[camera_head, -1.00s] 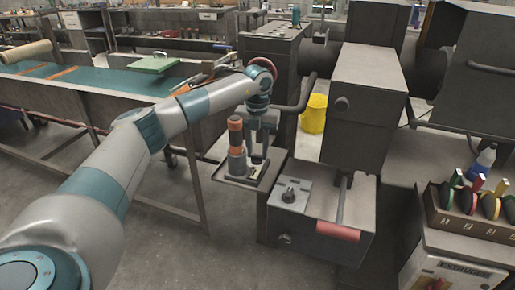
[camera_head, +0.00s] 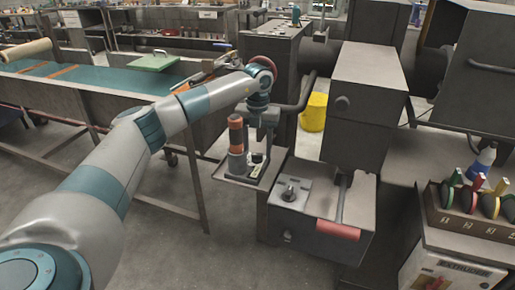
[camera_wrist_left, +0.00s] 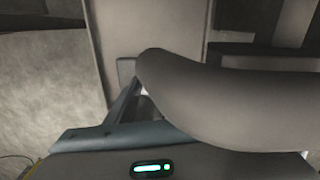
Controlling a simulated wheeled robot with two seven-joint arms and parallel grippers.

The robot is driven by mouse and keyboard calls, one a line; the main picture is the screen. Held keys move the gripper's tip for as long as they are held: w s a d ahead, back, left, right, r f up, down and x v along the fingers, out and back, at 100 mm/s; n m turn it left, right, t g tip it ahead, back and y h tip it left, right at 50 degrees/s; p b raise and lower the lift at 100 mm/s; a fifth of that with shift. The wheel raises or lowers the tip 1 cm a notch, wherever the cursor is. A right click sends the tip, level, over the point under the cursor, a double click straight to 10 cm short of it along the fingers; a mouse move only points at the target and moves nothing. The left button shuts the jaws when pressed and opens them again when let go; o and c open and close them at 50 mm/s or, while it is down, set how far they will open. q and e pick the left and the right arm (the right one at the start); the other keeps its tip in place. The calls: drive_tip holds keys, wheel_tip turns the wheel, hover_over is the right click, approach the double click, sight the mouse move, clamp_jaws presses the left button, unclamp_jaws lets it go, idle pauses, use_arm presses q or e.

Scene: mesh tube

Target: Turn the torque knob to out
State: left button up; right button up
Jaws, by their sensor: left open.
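A small dark knob (camera_head: 289,193) stands on a light plate on top of the grey box at the front of the machine. I cannot read its marking or tell which way it is set, nor be sure it is the torque knob. My left gripper (camera_head: 260,152) points down, left of and behind that plate, over a small shelf (camera_head: 225,178). It is open and apart from the knob. A joystick-like orange and grey handle (camera_head: 237,140) stands on the shelf just left of the gripper. In the left wrist view a grey rounded shape fills much of the picture and no knob shows.
A bent grey pipe (camera_head: 300,95) passes close to the right of my left wrist. A red-gripped lever (camera_head: 338,231) sticks out at the box's front. A yellow bucket (camera_head: 313,113) stands behind. A green-topped bench (camera_head: 90,82) is left; a parts rack (camera_head: 465,222) is right.

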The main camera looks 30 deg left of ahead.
use_arm(q)
drive_tip(key=shift+r, duration=0.55)
wheel_tip(320, 180, up, 16)
drive_tip(key=b, duration=0.1)
use_arm(e)
drive_tip(key=shift+w+r, duration=0.2)
drive_tip(key=shift+r, duration=0.3)
drive_tip(key=shift+w+r, duration=0.15)
drive_tip(key=shift+r, duration=0.35)
use_arm(q)
drive_tip(key=shift+r, duration=0.1)
